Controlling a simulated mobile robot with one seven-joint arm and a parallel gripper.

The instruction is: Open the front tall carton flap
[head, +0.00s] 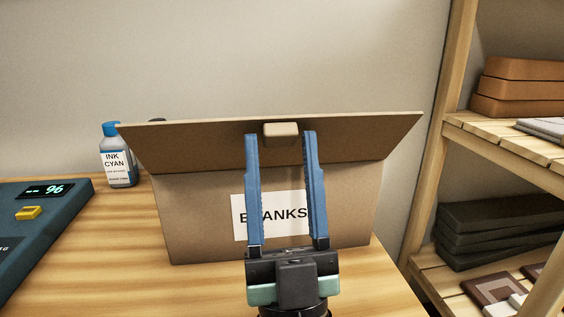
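A tall cardboard carton (190,215) with a white label reading "BLANKS" stands on the wooden table. Its front flap (200,145) slants out from the top edge towards me, wider than the carton's front, with a small beige tab (281,130) at its middle. The carton's inside is hidden. My gripper (281,138) is in front of the carton, its two blue fingers pointing away from me and spread apart. The fingertips appear on either side of the tab, just below it. Nothing is held between them; I cannot tell whether they touch the flap.
An ink cyan bottle (118,160) stands left of the carton, with a dark object partly hidden behind the flap. A blue-grey device (45,235) with a display reading 96 is at the left. Wooden shelves (500,140) with stacked boxes are at the right.

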